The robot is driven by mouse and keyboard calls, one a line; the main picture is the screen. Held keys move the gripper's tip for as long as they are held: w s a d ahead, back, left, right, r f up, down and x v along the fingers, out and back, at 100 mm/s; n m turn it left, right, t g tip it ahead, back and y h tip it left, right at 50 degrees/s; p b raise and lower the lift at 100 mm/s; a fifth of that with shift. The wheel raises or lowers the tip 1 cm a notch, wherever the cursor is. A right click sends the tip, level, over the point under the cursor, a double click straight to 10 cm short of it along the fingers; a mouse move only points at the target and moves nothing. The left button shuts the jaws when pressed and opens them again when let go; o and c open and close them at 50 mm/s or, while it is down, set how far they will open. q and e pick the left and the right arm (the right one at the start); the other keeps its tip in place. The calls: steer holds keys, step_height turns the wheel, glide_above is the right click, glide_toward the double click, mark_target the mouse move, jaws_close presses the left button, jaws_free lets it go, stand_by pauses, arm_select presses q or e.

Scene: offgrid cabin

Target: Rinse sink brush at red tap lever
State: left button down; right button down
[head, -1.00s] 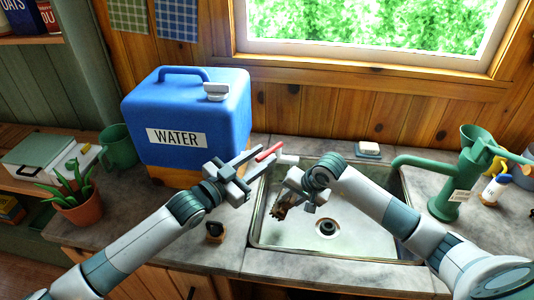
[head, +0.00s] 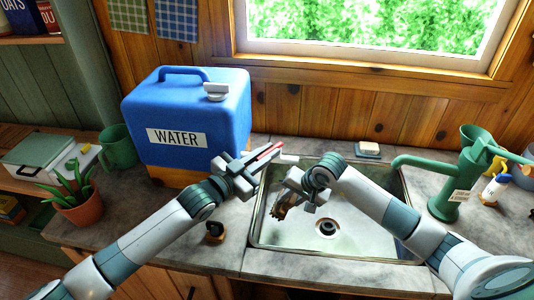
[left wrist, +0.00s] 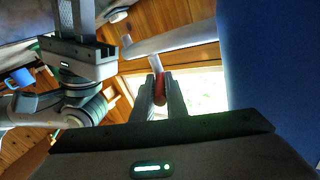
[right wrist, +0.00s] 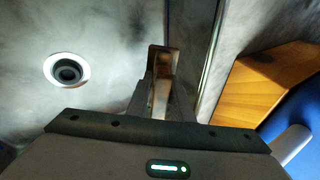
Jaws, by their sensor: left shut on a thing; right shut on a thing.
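The red tap lever (head: 268,150) sticks out by the water container's lower right side, over the sink's left rim. My left gripper (head: 257,157) is shut on it; the left wrist view shows the red lever (left wrist: 160,90) between the two fingers. My right gripper (head: 293,192) is shut on the sink brush (head: 280,212), whose brown bristle end points down inside the left part of the sink. In the right wrist view the brush (right wrist: 160,70) shows between the fingers. Most of its handle is hidden. I cannot make out any running water.
The blue water container (head: 220,125) stands on a wooden block left of the metal sink (head: 345,250). A green hand pump (head: 450,180) stands right of the sink. A soap dish (head: 367,150) lies behind it. A potted plant (head: 82,210) and green mug (head: 117,148) are at left.

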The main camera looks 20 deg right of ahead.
arm_select(q)
steer(key=shift+s+d, duration=0.2)
steer(key=shift+s, duration=0.05)
steer(key=n+t+y, duration=0.1)
steer(key=n+t, duration=0.1)
steer(key=t, duration=0.1)
steer(key=shift+s+d+n+y, duration=0.15)
steer(key=shift+s+n+y, duration=0.15)
steer(key=shift+y, duration=0.1)
steer(key=c, duration=1.8)
jaws_free()
steer(key=shift+o, duration=0.2)
